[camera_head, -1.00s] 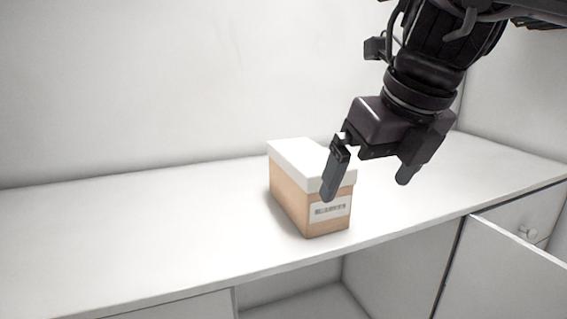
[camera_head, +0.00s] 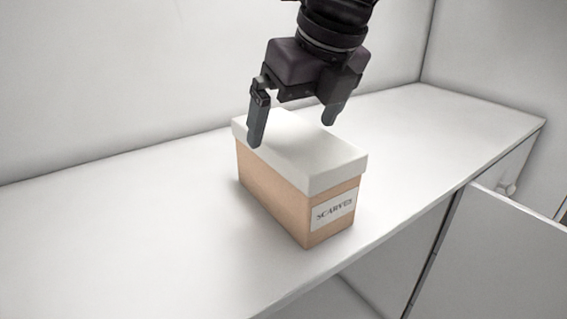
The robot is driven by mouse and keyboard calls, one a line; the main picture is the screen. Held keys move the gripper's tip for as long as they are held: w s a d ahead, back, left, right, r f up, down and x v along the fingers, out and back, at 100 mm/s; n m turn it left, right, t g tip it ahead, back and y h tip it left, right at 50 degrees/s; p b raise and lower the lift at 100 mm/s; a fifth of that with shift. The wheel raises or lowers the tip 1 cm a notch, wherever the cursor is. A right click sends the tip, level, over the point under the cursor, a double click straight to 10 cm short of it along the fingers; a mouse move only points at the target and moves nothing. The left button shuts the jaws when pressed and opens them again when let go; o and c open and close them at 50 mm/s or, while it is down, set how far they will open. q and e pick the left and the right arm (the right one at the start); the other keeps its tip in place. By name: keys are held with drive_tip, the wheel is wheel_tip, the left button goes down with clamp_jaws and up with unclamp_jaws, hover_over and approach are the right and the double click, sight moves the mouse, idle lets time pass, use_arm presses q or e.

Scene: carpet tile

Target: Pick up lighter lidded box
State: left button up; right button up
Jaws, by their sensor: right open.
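A tan box with a white lid (camera_head: 300,185) stands upright on the white counter. A label reading "SCARVES" is on its front end. My right gripper (camera_head: 293,130) is over the far part of the lid, pointing down, with its two fingers spread apart and nothing between them. The left finger overlaps the lid's left edge in the picture, and the right finger is near the lid's far right edge. I cannot tell whether either finger touches the box. My left gripper is out of view. No second box is in view.
The white counter (camera_head: 130,225) is bare to the left and right of the box. A white wall (camera_head: 120,70) runs behind it. A cabinet door (camera_head: 495,255) with a knob behind it stands open below the counter at the right.

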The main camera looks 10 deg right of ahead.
sight(294, 134)
drive_tip(key=shift+f, duration=0.55)
drive_tip(key=shift+w+f, duration=0.3)
drive_tip(key=shift+f, duration=0.35)
drive_tip(key=x, duration=0.3)
drive_tip(key=shift+w+f+p, duration=0.2)
drive_tip(key=shift+w+p, duration=0.2)
drive_tip(key=shift+w+f, duration=0.15)
drive_tip(key=shift+f, duration=0.15)
drive_tip(key=c, duration=0.9)
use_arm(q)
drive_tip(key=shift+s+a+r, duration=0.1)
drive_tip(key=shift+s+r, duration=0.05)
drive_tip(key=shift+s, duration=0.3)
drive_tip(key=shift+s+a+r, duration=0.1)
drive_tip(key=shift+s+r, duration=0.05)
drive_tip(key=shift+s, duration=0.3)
use_arm(e)
drive_tip(key=shift+c, duration=0.9)
drive_tip(key=shift+r, duration=0.1)
